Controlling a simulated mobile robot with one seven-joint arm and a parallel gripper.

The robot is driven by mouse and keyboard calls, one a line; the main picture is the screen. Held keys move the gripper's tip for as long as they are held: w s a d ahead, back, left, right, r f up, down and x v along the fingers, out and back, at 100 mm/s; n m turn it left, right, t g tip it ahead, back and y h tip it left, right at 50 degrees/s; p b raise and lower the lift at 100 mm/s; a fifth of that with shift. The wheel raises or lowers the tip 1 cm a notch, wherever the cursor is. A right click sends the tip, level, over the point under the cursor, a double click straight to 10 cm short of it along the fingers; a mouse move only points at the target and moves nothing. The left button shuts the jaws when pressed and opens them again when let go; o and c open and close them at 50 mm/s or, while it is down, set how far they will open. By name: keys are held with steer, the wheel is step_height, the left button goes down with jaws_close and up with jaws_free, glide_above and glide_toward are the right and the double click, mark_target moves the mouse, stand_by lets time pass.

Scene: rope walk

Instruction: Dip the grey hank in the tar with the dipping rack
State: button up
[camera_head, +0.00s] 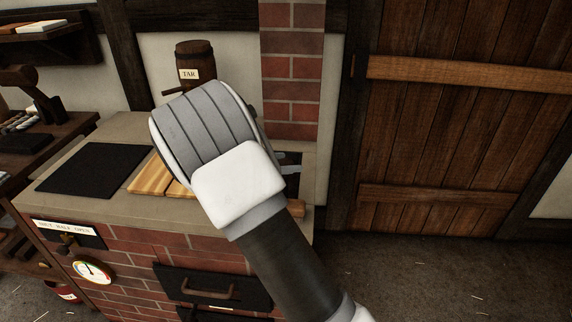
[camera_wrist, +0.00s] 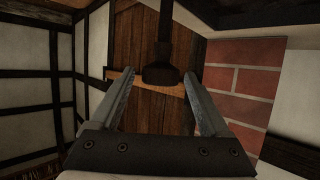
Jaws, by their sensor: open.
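My gripper (camera_wrist: 158,73) is open in the wrist view, its two grey fingers apart. A dark post-like thing with a flared lower end (camera_wrist: 163,40) shows between and beyond the fingertips; I cannot tell what it is or whether anything touches it. A dark wooden barrel labelled TAR (camera_head: 196,60) stands behind the hearth. Wooden boards (camera_head: 150,177) lie on its top, partly behind my wrist. I cannot make out the grey hank or the dipping rack.
A black plate (camera_head: 94,170) lies on the hearth's left. A gauge (camera_head: 94,271) and an iron door (camera_head: 212,288) are on its front. A cluttered bench (camera_head: 50,140) stands left. A brick column (camera_head: 292,70) rises behind; a plank door (camera_head: 450,130) and bare floor (camera_head: 430,275) are right.

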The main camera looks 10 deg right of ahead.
steer(key=shift+w+d+f, duration=0.1)
steer(key=shift+w+d, duration=0.05)
steer(key=shift+d, duration=0.05)
jaws_close()
stand_by(0.4)
